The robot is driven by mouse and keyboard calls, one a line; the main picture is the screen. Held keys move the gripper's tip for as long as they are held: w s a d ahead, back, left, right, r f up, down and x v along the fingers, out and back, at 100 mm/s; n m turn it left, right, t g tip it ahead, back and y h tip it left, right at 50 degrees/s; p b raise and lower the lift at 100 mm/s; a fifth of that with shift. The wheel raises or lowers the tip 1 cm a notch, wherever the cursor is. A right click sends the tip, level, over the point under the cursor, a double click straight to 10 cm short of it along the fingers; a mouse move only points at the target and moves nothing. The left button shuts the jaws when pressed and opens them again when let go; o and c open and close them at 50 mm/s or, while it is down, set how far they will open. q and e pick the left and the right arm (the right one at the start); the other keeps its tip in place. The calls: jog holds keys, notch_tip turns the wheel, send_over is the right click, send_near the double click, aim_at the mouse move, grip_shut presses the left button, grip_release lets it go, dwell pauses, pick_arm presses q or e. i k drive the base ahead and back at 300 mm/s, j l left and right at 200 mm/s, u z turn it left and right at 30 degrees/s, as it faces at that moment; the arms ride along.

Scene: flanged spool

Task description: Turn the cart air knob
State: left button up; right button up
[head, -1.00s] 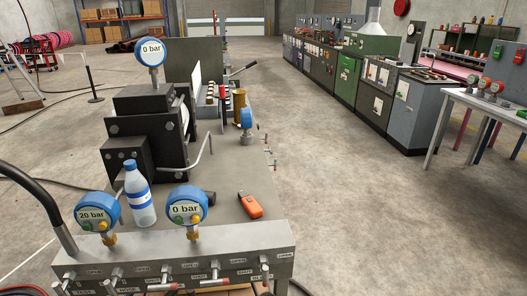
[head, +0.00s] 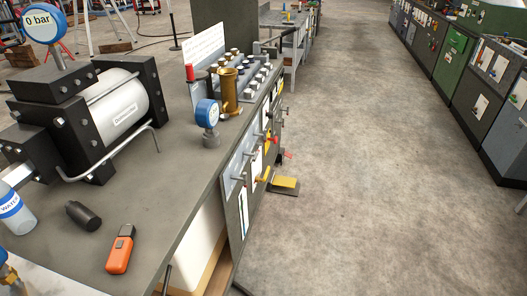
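The grey cart (head: 150,220) fills the left of the head view. Its right side carries upright panels with several small knobs and handles. A grey knob (head: 240,178) sits on the nearer panel. A yellow handle (head: 263,175) and a red knob (head: 269,138) are farther along. The labels are too small to read, so I cannot tell which of these is the air knob. Neither of my grippers is in view.
On the cart top are an orange handheld device (head: 120,250), a black cylinder (head: 83,215), a water bottle (head: 14,212), a blue gauge (head: 207,113) and a brass cup (head: 229,92). A yellow pedal (head: 285,184) is low beside the cart. Open floor (head: 390,200) lies right.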

aim_at(271, 114)
jog(key=u, duration=0.45)
jog(key=i+l+u, duration=0.3)
jog(key=l+u, duration=0.25)
jog(key=i+l+u, duration=0.15)
jog(key=l+u, duration=0.15)
jog(key=i+l+u, duration=0.1)
jog(key=l+u, duration=0.15)
